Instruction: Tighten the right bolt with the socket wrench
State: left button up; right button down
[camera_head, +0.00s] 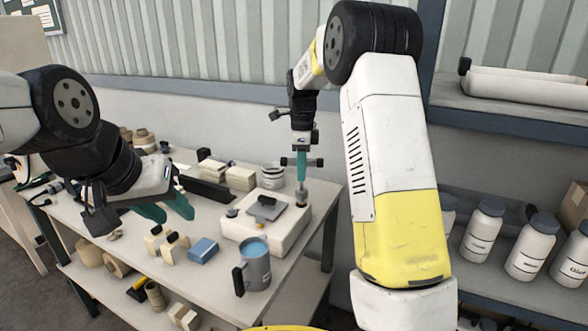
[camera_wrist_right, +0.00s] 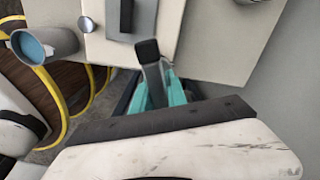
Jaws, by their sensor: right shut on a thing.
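My right gripper (camera_head: 302,165) is shut on the socket wrench (camera_head: 301,185), which has a dark crossbar and a shaft pointing down. The wrench stands roughly upright over the right end of the off-white block (camera_head: 262,238). Its lower end is at the right bolt's place, and the bolt itself is hidden. In the right wrist view the wrench's dark grey end (camera_wrist_right: 150,55) shows between the teal fingers (camera_wrist_right: 160,92). The left bolt (camera_head: 232,212) shows on the block and in the wrist view (camera_wrist_right: 86,24). My left gripper (camera_head: 165,210) is open and empty over the table.
A grey mug (camera_head: 254,272) stands in front of the block, near the table's edge (camera_head: 210,301). A blue box (camera_head: 203,250) and cream blocks (camera_head: 172,246) lie left of it. A dark bar (camera_head: 205,190) and boxes are behind. White bottles (camera_head: 482,232) stand on the right shelf.

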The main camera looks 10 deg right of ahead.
jog(key=shift+f, duration=0.65)
dwell(1.4)
jog(key=shift+m, duration=1.2)
jog(key=shift+m, duration=1)
jog(key=shift+f+m, duration=0.1)
jog(key=shift+m, duration=1.2)
